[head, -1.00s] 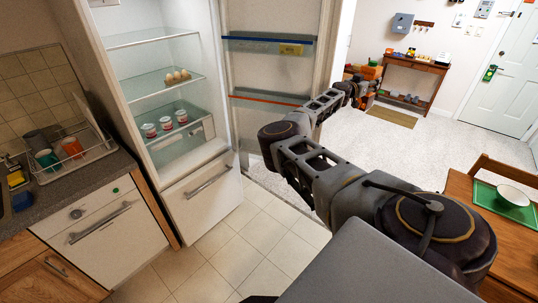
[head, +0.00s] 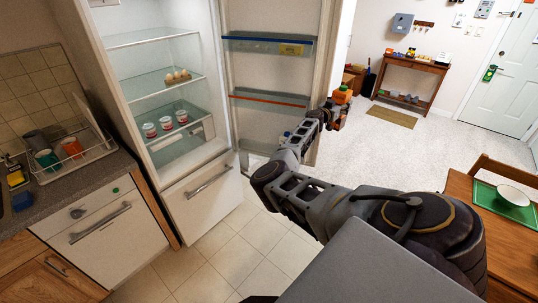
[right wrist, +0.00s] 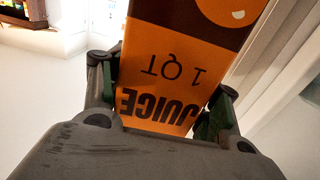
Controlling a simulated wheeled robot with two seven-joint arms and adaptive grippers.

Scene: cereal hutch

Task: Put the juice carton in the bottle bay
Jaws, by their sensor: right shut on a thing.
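The fridge door has a blue-edged upper shelf (head: 262,45) and a red-edged shelf (head: 268,100). A lower door shelf (head: 258,148) is partly hidden by my arm.
A counter with a dish rack (head: 72,160) stands at left. A table with a green tray (head: 503,207) is at right. The floor before the fridge is clear.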

